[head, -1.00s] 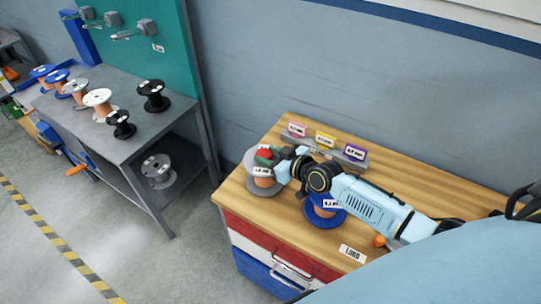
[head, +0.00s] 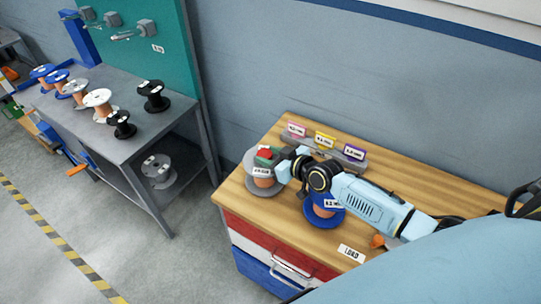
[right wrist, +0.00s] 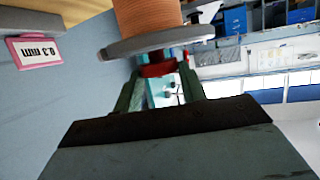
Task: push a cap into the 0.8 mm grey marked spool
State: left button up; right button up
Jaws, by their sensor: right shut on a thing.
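The grey spool (head: 262,191) stands upright on the wooden cabinet top, wound with copper-coloured wire, with a white label too blurred to read surely. It also shows in the right wrist view as copper windings (right wrist: 148,17) and a grey flange (right wrist: 158,42), seen upside down. My right gripper (head: 266,158) is over the spool's top flange, shut on a red cap (head: 264,153). In the right wrist view the cap (right wrist: 160,69) sits between the green fingers, in line with the spool's hub and close against the flange. I cannot tell how deep it is seated. My left gripper is not in view.
A blue spool (head: 323,213) stands under my right forearm. Pink (head: 296,129), yellow (head: 325,140) and purple (head: 354,152) label cards stand behind. A LOAD label (head: 351,253) lies near the front edge. A grey bench (head: 130,140) at left holds several spools.

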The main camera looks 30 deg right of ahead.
jog(key=shift+a+r, duration=0.1)
jog(key=shift+r, duration=0.1)
dwell(0.5)
jog(key=o, duration=1)
notch_tip(320, 180, up, 10)
jog(key=shift+p, duration=1.15)
